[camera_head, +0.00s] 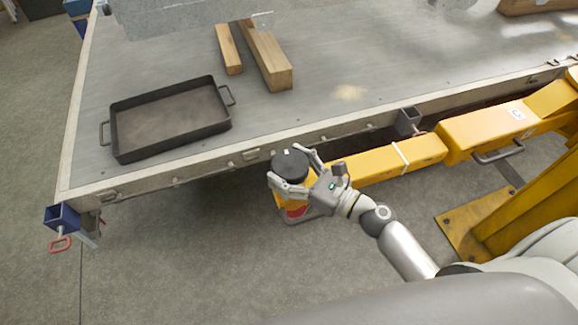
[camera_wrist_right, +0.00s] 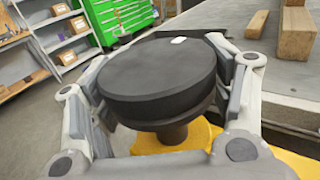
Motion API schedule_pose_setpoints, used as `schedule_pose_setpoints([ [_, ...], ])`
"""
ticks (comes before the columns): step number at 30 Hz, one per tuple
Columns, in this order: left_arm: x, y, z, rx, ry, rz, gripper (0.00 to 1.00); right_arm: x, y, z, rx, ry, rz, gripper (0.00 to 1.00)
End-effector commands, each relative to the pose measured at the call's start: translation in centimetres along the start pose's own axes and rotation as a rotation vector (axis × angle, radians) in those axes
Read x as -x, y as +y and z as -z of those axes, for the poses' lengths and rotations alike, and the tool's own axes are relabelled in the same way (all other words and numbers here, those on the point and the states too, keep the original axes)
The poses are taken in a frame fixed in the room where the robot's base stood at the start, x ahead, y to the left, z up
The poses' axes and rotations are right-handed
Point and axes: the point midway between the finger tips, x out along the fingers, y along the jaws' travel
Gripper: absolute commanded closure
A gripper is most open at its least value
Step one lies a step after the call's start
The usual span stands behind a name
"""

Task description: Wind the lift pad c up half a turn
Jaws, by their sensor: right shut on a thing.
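The lift pad c is a round black disc (camera_head: 290,165) on top of the yellow lift arm (camera_head: 370,165), beside the trailer's near edge. In the right wrist view the black disc (camera_wrist_right: 160,75) fills the middle, with a small white mark near its far rim and a dark stem below it. My right gripper (camera_head: 294,168) is shut on the disc, one finger on each side of its rim. The fingers also show at both sides in the right wrist view (camera_wrist_right: 160,95). My left gripper is not in view.
The trailer deck (camera_head: 350,60) lies just beyond the pad and carries a black tray (camera_head: 170,118) and wooden blocks (camera_head: 266,60). A yellow post (camera_head: 530,215) stands at right. A blue bracket with a red handle (camera_head: 62,218) is at the trailer's left corner.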

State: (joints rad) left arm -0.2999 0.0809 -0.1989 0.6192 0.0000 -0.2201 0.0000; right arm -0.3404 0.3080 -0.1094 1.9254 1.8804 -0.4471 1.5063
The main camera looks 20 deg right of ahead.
Motion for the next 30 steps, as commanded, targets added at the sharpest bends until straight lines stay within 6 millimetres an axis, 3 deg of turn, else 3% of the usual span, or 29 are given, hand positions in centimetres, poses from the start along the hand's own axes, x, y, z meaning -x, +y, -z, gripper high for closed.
schedule_pose_setpoints([
  [13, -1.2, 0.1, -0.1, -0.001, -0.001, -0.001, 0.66, 0.0, -0.1, 0.2, 0.009, 0.001, -0.133, 0.50],
  [30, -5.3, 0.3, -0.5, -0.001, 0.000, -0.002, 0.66, 0.0, -0.1, 0.2, 0.012, 0.000, -0.650, 0.50],
])
